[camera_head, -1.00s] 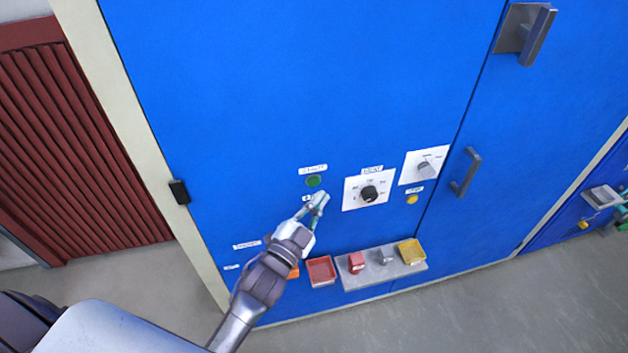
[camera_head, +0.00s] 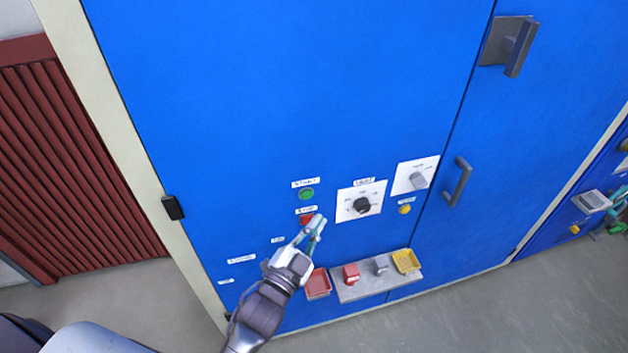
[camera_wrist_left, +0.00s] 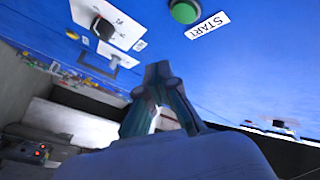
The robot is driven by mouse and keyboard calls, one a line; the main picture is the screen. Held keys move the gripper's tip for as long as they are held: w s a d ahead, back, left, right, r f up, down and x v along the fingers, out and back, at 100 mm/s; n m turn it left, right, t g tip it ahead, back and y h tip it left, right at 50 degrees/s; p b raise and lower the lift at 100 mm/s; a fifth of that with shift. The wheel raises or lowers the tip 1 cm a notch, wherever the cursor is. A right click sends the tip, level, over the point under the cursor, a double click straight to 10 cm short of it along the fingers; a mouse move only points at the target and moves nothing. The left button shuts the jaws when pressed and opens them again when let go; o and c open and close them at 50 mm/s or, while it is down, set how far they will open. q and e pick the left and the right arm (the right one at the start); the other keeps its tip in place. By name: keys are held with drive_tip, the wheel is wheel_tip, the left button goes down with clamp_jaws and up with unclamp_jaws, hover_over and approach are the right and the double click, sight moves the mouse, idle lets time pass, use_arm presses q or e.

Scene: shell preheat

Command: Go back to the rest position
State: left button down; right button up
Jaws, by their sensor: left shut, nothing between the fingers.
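My left gripper (camera_head: 315,226) is shut and empty in front of the blue cabinet (camera_head: 300,90). Its fingertips lie just right of the red button (camera_head: 305,219) in the head view and partly cover it. The green button (camera_head: 306,194) with its START label is above the fingertips. In the left wrist view the shut fingers (camera_wrist_left: 158,72) point toward the blue panel, with the green button (camera_wrist_left: 185,11) beyond them. I cannot tell the exact gap to the panel. My right gripper is not in view.
A black knob (camera_head: 362,205), a grey knob (camera_head: 418,180) and a yellow button (camera_head: 404,209) are on the panel to the right. A grey shelf (camera_head: 350,292) with small red, grey and yellow items juts out below. A door handle (camera_head: 458,182) sticks out farther right.

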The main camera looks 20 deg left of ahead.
use_arm(q)
drive_tip(key=s+a+f+n+g+y+b, duration=0.15)
drive_tip(key=s+f+g, duration=0.3)
drive_tip(key=f, duration=1.25)
drive_tip(key=s+a+f+n+g+y, duration=0.15)
drive_tip(key=s+f+g, duration=0.35)
drive_tip(key=f, duration=1.2)
drive_tip(key=s+a+f+n+g, duration=0.1)
drive_tip(key=s+a+f+g, duration=0.1)
drive_tip(key=s+f, duration=0.4)
drive_tip(key=s+a+f+n+g, duration=0.1)
drive_tip(key=s+f, duration=0.6)
drive_tip(key=s, duration=0.8)
drive_tip(key=s+a+f+n+g+b, duration=0.1)
drive_tip(key=s+f+g, duration=0.4)
drive_tip(key=s, duration=0.6)
drive_tip(key=shift+a+f+n+g+y, duration=0.4)
drive_tip(key=shift+a+f+n, duration=0.2)
drive_tip(key=shift+a+f, duration=0.45)
drive_tip(key=c, duration=1.9)
unclamp_jaws()
drive_tip(key=shift+w+r, duration=0.1)
drive_tip(key=shift+r, duration=0.1)
